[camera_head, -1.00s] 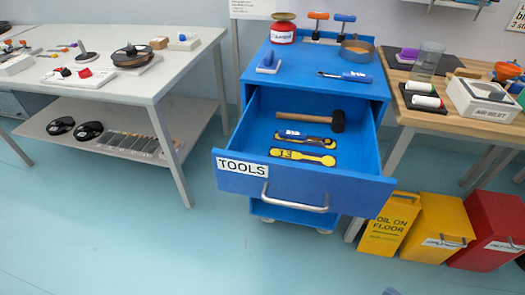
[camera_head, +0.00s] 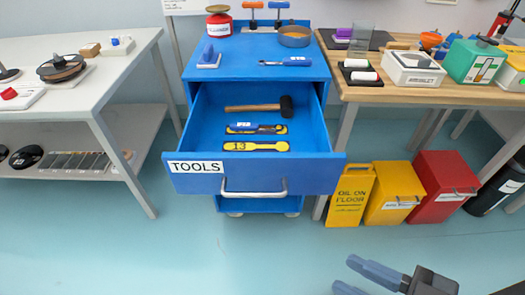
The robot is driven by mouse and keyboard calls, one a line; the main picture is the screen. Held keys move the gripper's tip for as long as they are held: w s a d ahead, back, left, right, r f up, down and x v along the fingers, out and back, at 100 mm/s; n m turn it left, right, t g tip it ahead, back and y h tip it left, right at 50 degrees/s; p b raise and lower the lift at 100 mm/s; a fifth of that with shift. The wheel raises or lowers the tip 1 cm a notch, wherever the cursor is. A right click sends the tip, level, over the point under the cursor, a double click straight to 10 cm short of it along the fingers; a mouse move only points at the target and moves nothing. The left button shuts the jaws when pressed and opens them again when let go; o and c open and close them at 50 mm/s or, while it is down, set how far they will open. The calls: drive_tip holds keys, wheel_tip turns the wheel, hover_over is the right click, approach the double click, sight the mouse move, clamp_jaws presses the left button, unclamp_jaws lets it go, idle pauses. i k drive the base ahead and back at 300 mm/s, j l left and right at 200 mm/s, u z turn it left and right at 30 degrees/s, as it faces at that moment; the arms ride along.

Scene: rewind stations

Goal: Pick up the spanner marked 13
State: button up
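The yellow spanner marked 13 (camera_head: 262,146) lies flat in the open drawer (camera_head: 200,140) of the blue tool cabinet, nearest the drawer front. It lies crosswise, with the number at its left end. The drawer front bears a TOOLS label and a metal handle (camera_head: 253,192). My gripper (camera_head: 344,273) shows at the bottom right, in front of the cabinet and well away from the spanner. Its two blue-grey fingers are apart with nothing seen between them. Part of the lower finger is cut off by the picture edge.
Behind the spanner lie a blue-handled tool (camera_head: 245,128) and a hammer (camera_head: 262,106). A yellow oil sign (camera_head: 350,197), a yellow bin (camera_head: 393,190) and a red bin (camera_head: 440,185) stand right of the cabinet. A white table (camera_head: 130,70) is at left. The floor in front is clear.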

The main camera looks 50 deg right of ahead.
sight(292, 61)
drive_tip(key=i+j, duration=0.2)
drive_tip(key=j, duration=0.2)
drive_tip(key=i+j, duration=0.15)
drive_tip(key=j, duration=0.25)
drive_tip(key=i+j, duration=0.2)
drive_tip(key=j, duration=0.2)
drive_tip(key=i+j+z, duration=0.1)
drive_tip(key=z, duration=0.35)
drive_tip(key=j+z, duration=0.3)
drive_tip(key=z, duration=0.2)
drive_tip(key=j+z, duration=0.2)
drive_tip(key=z, duration=1.7)
drive_tip(key=i+j, duration=0.1)
drive_tip(key=j, duration=0.65)
drive_tip(key=i+j, duration=0.1)
drive_tip(key=j, duration=0.65)
